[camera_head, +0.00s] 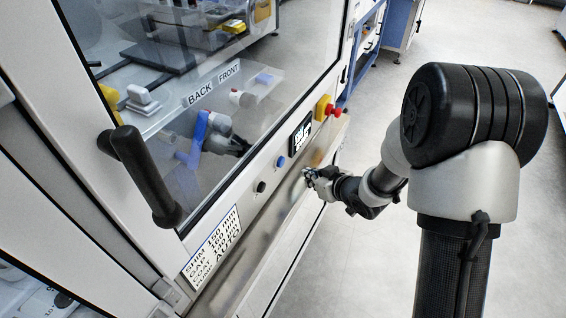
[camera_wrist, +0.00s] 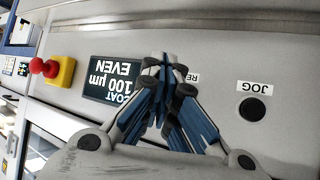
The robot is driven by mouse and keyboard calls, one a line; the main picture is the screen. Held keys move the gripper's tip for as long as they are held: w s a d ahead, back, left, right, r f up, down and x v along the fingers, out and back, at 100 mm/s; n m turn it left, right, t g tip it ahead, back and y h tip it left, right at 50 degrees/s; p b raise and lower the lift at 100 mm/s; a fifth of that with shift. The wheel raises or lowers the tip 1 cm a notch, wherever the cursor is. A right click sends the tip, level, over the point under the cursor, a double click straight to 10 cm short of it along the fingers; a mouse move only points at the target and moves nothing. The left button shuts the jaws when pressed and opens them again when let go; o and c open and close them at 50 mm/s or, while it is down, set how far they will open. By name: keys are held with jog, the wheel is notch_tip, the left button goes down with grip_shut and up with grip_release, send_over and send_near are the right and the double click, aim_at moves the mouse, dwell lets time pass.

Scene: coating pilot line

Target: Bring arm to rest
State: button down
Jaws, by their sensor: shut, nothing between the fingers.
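My gripper (camera_head: 310,176) is at the end of my arm, which reaches in from the right in the head view. It is close in front of the coater's control panel, just right of the blue button (camera_head: 281,161). In the wrist view my gripper (camera_wrist: 168,75) has its fingertips together with nothing between them. The fingers cover part of the panel and of a label beginning "RE". The dark display (camera_wrist: 112,80) reading "COAT 100 µm EVEN" shows upside down beside the fingers. I cannot tell whether the fingertips touch the panel.
A red emergency stop (camera_head: 331,108) on a yellow base sits beyond the display. The black JOG button (camera_wrist: 253,109) is right of my fingers. A black door handle (camera_head: 146,175) sticks out from the glass door. Open floor (camera_head: 380,250) lies right of the machine.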

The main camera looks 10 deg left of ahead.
jog(key=shift+r, duration=0.1)
jog(key=s+d+r+m+h, duration=0.2)
jog(key=s+d+r+h, duration=0.2)
jog(key=d+r, duration=0.35)
jog(key=s+d+r+m+h, duration=0.3)
jog(key=s+d+r, duration=0.1)
jog(key=d+r, duration=0.4)
jog(key=s+r+m+g, duration=0.1)
jog(key=s+r+g, duration=0.1)
jog(key=s, duration=1)
jog(key=s+r+m+g, duration=0.1)
jog(key=s+r+m, duration=0.1)
jog(key=s, duration=1)
jog(key=shift+s+a+r+g, duration=0.25)
jog(key=shift+r+g, duration=0.15)
jog(key=shift+r, duration=0.15)
